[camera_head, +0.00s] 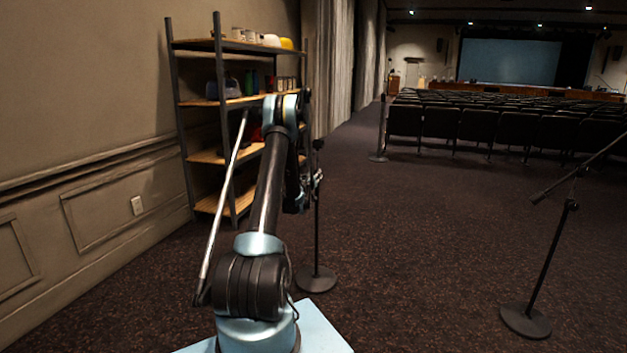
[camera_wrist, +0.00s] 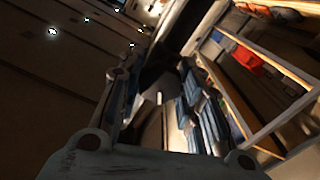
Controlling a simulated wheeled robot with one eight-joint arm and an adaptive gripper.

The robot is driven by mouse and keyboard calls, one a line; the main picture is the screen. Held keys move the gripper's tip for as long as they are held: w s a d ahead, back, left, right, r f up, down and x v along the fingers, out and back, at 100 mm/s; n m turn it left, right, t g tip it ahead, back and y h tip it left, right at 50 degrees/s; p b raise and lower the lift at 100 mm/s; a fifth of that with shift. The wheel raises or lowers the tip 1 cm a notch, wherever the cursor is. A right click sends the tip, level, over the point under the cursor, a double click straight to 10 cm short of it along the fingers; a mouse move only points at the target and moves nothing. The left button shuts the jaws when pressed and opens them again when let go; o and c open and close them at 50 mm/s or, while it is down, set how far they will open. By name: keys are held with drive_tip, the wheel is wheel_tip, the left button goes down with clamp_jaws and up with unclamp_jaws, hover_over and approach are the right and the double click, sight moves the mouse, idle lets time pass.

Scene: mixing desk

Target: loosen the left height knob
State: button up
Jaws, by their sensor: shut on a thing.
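The near left microphone stand (camera_head: 317,233) stands upright on a round dark base, just to the right of my arm. My gripper (camera_head: 316,181) is at its pole, partway up, shut on what appears to be the left height knob. The knob is too small and covered to make out in the head view. In the wrist view, my gripper (camera_wrist: 158,82) has a dark, blurred shape between its fingers; its outline is unclear.
A shelf unit (camera_head: 221,120) with goods stands by the left wall behind my arm. Another stand with a boom (camera_head: 545,255) is at the right; a further stand (camera_head: 380,130) is behind. Rows of seats (camera_head: 480,128) fill the back. Carpet between is clear.

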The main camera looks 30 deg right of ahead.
drive_tip(key=o, duration=1.1)
drive_tip(key=v, duration=1.2)
